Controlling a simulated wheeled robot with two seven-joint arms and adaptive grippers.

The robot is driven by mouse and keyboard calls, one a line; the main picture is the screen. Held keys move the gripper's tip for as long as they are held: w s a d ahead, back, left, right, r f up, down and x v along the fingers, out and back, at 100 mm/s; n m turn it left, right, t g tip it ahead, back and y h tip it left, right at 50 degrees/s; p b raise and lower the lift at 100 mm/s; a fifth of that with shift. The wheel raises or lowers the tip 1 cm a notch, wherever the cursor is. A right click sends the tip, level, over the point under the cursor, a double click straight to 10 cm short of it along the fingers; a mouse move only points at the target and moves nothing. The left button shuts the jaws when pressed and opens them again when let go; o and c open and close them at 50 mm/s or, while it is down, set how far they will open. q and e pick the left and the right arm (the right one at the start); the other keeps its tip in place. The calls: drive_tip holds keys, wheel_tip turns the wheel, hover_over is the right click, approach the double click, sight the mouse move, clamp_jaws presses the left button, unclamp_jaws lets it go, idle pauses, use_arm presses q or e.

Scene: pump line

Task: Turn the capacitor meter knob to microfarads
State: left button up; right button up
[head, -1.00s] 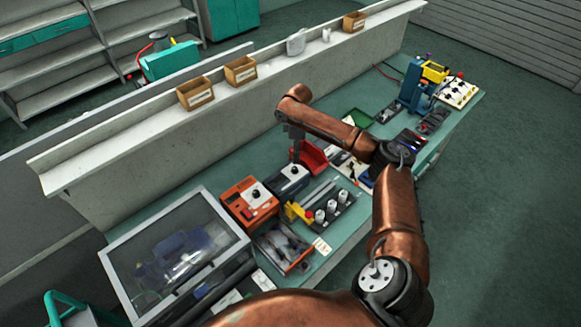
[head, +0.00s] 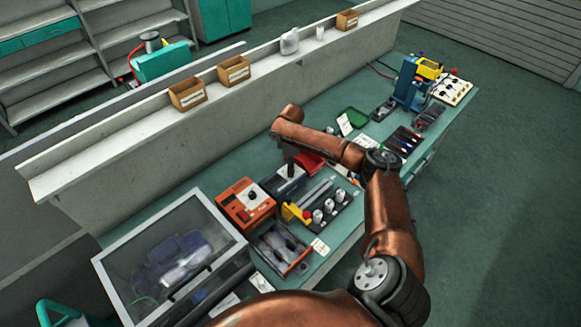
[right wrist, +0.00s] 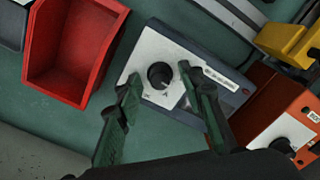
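A dark blue-grey box with a white face, apparently the capacitor meter (right wrist: 187,110), lies below my right gripper in the right wrist view. Its round black knob (right wrist: 160,75) carries a light pointer mark; the face markings are too small to read. My right gripper (right wrist: 159,80) is open, with one finger on each side of the knob and visible gaps between. In the head view the meter (head: 281,187) is partly hidden by my right gripper (head: 290,172). My left gripper is not in view.
An orange device (head: 246,204) with its own knob stands left of the meter. A red bin (right wrist: 70,50) is close on the other side. A yellow clamp (head: 293,212) and a dark rack of white cylinders (head: 330,206) stand in front. A glass-topped case (head: 125,255) fills the bench's left end.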

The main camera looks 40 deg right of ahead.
drive_tip(key=shift+c, duration=0.2)
clamp_jaws()
drive_tip(key=shift+r+m+p, duration=0.15)
drive_tip(key=shift+m+p, duration=0.15)
drive_tip(key=shift+p, duration=0.3)
drive_tip(key=m+p, duration=0.9)
drive_tip(key=p, duration=0.3)
drive_tip(key=shift+m, duration=0.4)
drive_tip(key=m+p, duration=0.3)
drive_tip(key=shift+m, duration=0.3)
drive_tip(key=shift+w+m+p, duration=0.1)
drive_tip(key=shift+m+p, duration=0.75)
drive_tip(key=shift+m, duration=1.05)
